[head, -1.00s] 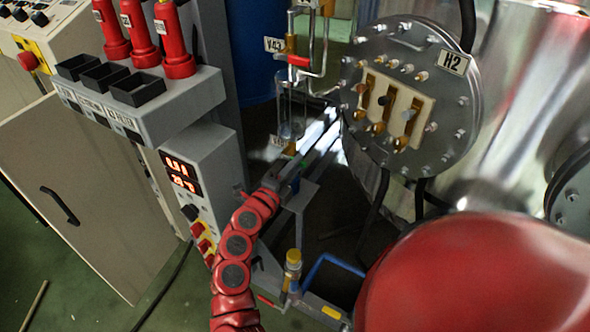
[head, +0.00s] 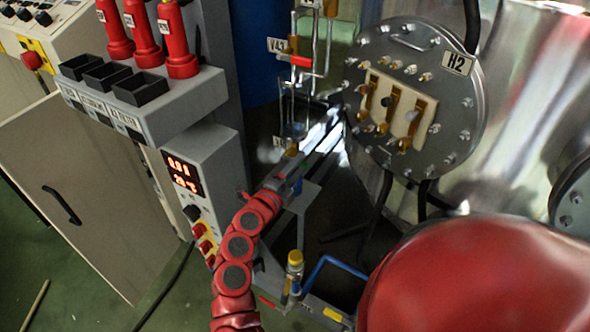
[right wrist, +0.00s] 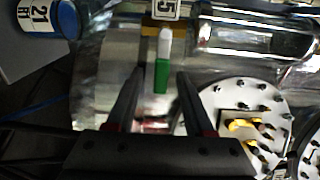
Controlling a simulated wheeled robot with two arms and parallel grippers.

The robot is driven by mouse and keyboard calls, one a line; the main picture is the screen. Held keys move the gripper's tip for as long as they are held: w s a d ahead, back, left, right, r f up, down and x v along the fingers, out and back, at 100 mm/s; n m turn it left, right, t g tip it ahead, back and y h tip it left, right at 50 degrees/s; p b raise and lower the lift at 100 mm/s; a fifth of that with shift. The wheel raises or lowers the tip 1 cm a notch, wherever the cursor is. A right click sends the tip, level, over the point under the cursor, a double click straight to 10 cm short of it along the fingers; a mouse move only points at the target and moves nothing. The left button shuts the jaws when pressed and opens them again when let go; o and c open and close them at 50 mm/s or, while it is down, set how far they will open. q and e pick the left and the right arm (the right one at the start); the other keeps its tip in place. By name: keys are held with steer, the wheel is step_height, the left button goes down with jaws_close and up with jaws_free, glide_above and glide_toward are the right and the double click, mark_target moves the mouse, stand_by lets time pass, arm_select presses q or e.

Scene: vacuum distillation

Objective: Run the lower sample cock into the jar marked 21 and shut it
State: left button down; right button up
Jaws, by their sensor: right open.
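In the right wrist view a lever with a green grip and a white end (right wrist: 161,75) lies between the fingers of my right gripper (right wrist: 161,71). The fingers are apart, one on each side of it, and contact cannot be told. A tag ending in 5 (right wrist: 163,8) is above the lever. The jar marked 21 (right wrist: 38,17), with a blue rim, is at the upper left, apart from the gripper. In the head view my right gripper (head: 331,126) reaches up beside the glass tubing; the lever and jar cannot be made out there. My left gripper is out of view.
The round metal flange marked H2 (head: 413,100) is right of the gripper. A red handle (head: 295,61) at tag V43 and glassware (head: 291,128) are close on its left. A grey control box (head: 202,185) and a yellow-capped bottle (head: 295,262) stand nearby.

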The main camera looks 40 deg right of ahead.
steer(key=v, duration=1.7)
steer(key=shift+a, duration=0.2)
steer(key=shift+s, duration=0.1)
